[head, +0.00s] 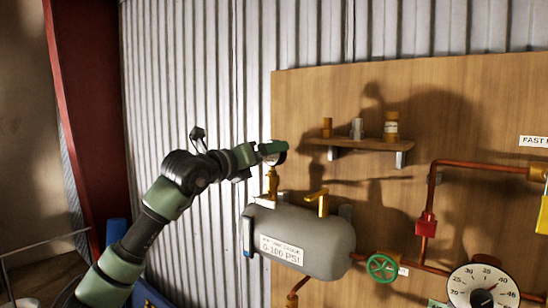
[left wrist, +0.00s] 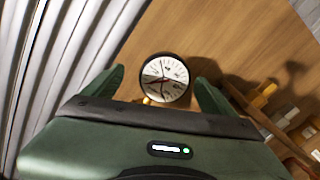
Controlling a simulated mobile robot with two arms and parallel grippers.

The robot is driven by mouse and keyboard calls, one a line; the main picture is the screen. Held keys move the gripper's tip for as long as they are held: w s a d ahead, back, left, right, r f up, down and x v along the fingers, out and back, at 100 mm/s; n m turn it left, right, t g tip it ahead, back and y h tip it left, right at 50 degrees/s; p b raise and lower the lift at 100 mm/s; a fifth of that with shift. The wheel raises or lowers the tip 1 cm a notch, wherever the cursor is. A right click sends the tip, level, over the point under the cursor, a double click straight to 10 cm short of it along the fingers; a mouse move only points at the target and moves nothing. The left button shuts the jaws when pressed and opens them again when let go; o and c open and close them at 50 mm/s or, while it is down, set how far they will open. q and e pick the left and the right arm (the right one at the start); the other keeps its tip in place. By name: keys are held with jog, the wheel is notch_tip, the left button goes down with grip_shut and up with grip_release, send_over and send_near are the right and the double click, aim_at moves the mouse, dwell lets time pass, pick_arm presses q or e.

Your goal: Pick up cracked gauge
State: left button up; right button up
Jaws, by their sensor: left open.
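A small round gauge (left wrist: 166,78) with a white face, black rim and dark lines across the face shows in the left wrist view. The dark lines may be cracks or needle; I cannot tell for sure. It sits on a brass fitting (head: 272,184) on top of the grey tank (head: 312,238). In the head view my left gripper (head: 272,151) is at the top of this fitting and hides most of the gauge. My left gripper is open, with one finger on each side of the gauge in the wrist view. My right gripper is not in view.
A wooden shelf (head: 362,143) with several small fittings is on the board right of my gripper. A yellow valve lever (head: 318,198) stands on the tank. A larger gauge (head: 483,288), a green handwheel (head: 382,267) and copper pipes are lower right. Corrugated wall (head: 190,90) is behind.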

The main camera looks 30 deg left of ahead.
pick_arm(q)
jog(key=w+p, duration=0.1)
jog(key=w, duration=0.1)
jog(key=w+p, duration=0.2)
jog(key=w, duration=0.1)
jog(key=shift+w+d+r, duration=0.2)
jog(key=shift+w+d, duration=0.1)
jog(key=shift+d, duration=0.05)
jog(key=c, duration=1.7)
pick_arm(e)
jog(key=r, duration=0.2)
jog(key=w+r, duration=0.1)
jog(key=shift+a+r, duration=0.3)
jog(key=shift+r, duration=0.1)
pick_arm(q)
jog(key=shift+r, duration=0.2)
